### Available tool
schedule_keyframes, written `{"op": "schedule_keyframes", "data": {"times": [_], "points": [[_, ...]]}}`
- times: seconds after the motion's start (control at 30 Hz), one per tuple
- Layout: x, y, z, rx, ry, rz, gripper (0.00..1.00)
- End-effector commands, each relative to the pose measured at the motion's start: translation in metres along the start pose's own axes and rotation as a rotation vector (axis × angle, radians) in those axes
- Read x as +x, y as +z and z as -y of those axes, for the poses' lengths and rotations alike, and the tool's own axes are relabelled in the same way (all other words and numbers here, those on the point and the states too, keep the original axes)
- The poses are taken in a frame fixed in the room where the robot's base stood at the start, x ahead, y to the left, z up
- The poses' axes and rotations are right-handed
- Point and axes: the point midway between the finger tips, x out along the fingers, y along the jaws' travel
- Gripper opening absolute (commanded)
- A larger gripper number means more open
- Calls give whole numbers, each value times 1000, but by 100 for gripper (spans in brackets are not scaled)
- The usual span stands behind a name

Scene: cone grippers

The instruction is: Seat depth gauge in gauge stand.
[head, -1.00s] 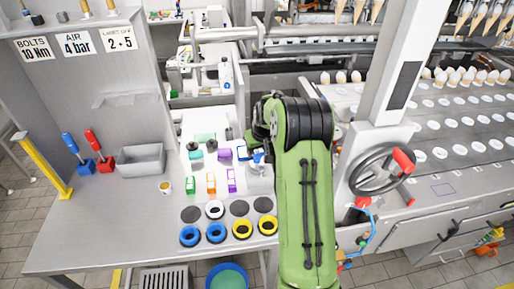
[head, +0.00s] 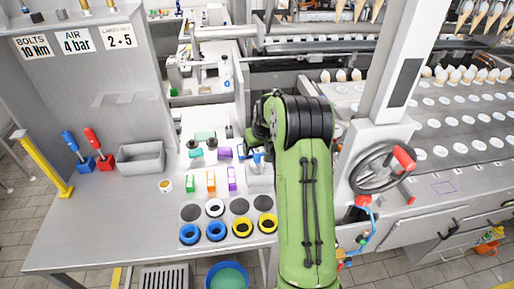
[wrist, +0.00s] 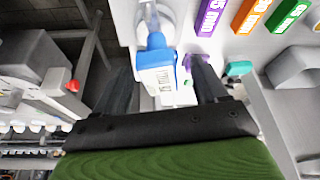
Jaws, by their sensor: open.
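A blue and white piece with a printed face (wrist: 158,72), which looks like the depth gauge, stands between my fingers in the wrist view. A thin grey-blue stem runs from it toward a pale round form (wrist: 150,22); I cannot tell whether that is the gauge stand. My gripper (wrist: 160,66) is open, with one dark finger on each side of the blue and white piece. Contact cannot be made out. In the head view the blue piece (head: 258,156) shows just left of my green arm, above a pale grey block. My gripper is mostly hidden there by the arm.
Purple (wrist: 212,16), orange (wrist: 250,14) and green (wrist: 288,18) labelled blocks lie nearby. Blue and yellow rings (head: 242,227) line the table's front. A grey bin (head: 141,158) and two handled tools stand left. A handwheel (head: 382,169) is close on the right.

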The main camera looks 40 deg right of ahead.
Motion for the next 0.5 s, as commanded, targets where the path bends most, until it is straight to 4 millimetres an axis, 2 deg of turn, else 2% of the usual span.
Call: {"op": "schedule_keyframes", "data": {"times": [0.17, 0.5], "points": [[-34, -1, -1, 1, 3, -6, 72], [-128, -1, -1, 0, 3, -6, 72]]}}
